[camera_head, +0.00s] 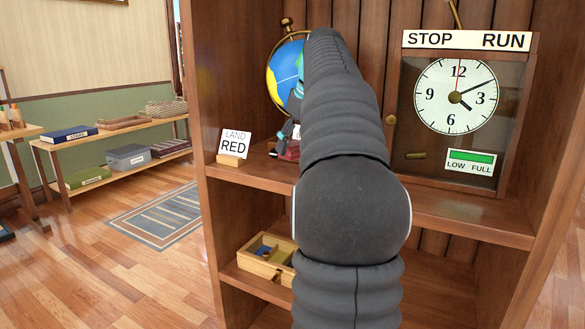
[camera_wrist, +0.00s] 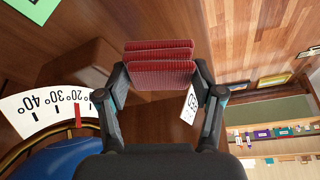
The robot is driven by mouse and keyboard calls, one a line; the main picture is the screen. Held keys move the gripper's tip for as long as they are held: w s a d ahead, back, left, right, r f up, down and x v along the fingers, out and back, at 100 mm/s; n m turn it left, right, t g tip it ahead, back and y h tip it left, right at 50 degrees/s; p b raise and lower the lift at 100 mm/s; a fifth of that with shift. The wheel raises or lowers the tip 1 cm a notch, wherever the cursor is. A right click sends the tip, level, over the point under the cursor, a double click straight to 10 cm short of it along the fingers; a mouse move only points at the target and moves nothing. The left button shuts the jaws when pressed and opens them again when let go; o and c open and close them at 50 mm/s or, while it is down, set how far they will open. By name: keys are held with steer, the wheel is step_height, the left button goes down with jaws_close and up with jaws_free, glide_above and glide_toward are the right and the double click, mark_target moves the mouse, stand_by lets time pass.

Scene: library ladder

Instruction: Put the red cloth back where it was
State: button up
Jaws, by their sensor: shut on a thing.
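The folded red cloth (camera_wrist: 160,68) is between the two fingers of my gripper (camera_wrist: 160,80) in the wrist view, with several stacked folds showing. In the head view, my arm covers most of the gripper (camera_head: 288,137); a small dark red patch that looks like the cloth (camera_head: 290,154) shows just under it. The gripper is over the upper shelf, in front of the globe (camera_head: 284,72) and right of the LAND RED card (camera_head: 234,145). I cannot tell whether the cloth touches the shelf.
The clock cabinet (camera_head: 404,120) stands right on the same shelf (camera_head: 450,218). A wooden box with compartments (camera_head: 262,268) is on the shelf below. In the wrist view, the white degree scale (camera_wrist: 52,112) and blue globe (camera_wrist: 55,160) are close at left.

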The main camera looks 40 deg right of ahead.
steer(key=shift+s+f+b, duration=0.1)
steer(key=shift+f+b, duration=0.5)
steer(key=shift+f, duration=1.8)
steer(key=o, duration=1)
steer(key=p+v, duration=0.3)
steer(key=v, duration=0.9)
steer(key=shift+r, duration=0.1)
